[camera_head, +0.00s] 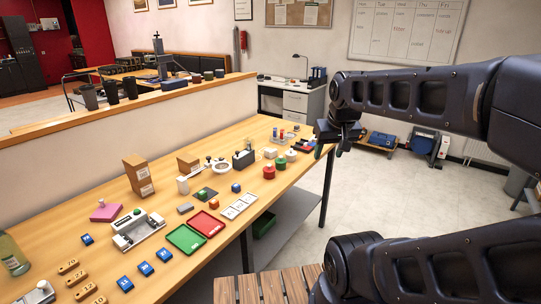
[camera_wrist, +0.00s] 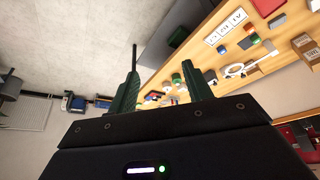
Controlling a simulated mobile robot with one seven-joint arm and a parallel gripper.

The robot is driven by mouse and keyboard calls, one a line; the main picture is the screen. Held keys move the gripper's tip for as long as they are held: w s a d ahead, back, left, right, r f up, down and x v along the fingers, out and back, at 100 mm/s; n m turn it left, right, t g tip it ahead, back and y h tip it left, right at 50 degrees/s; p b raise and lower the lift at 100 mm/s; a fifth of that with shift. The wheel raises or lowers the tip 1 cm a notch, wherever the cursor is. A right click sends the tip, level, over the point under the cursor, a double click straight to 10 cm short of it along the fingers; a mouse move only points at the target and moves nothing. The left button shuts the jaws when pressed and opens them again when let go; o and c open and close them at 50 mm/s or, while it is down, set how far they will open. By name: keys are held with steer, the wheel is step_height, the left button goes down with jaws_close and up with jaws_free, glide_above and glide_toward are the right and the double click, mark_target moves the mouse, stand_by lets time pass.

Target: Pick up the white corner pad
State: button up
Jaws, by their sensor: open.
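My gripper (camera_head: 338,146) is held up past the right edge of the workbench, well apart from the things on it. In the wrist view my gripper (camera_wrist: 161,78) shows two dark green fingers spread apart with nothing between them. A small pale block (camera_head: 270,153) stands near the far right part of the bench, beside red and green round pieces. It may be the white corner pad, but it is too small to tell. In the wrist view the bench's small items are too small and partly behind the fingers to single it out.
The wooden workbench (camera_head: 82,203) holds a red tray (camera_head: 207,222), a green tray (camera_head: 185,239), white lettered cards (camera_head: 239,207), a cardboard box (camera_head: 139,176) and several small blocks. A low wall runs along its back. Open floor lies right of the bench.

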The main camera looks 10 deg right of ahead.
steer(key=shift+c, duration=0.5)
steer(key=w+r+m, duration=0.2)
steer(key=w, duration=0.6)
steer(key=w+r+m, duration=0.1)
steer(key=w+r, duration=0.1)
steer(key=w, duration=0.7)
steer(key=m+g+h, duration=0.2)
steer(key=m+h, duration=0.2)
steer(key=m, duration=0.4)
glide_above(274, 150)
steer(key=s+a, duration=0.2)
steer(key=a, duration=0.1)
step_height(274, 150, down, 26)
steer(key=shift+d+f, duration=0.1)
steer(key=shift+d, duration=0.05)
steer(key=shift+w+f, duration=0.25)
steer(key=shift+f, duration=0.25)
steer(key=x, duration=1)
steer(key=shift+s+f, duration=0.1)
steer(key=shift+f, duration=0.2)
jaws_close()
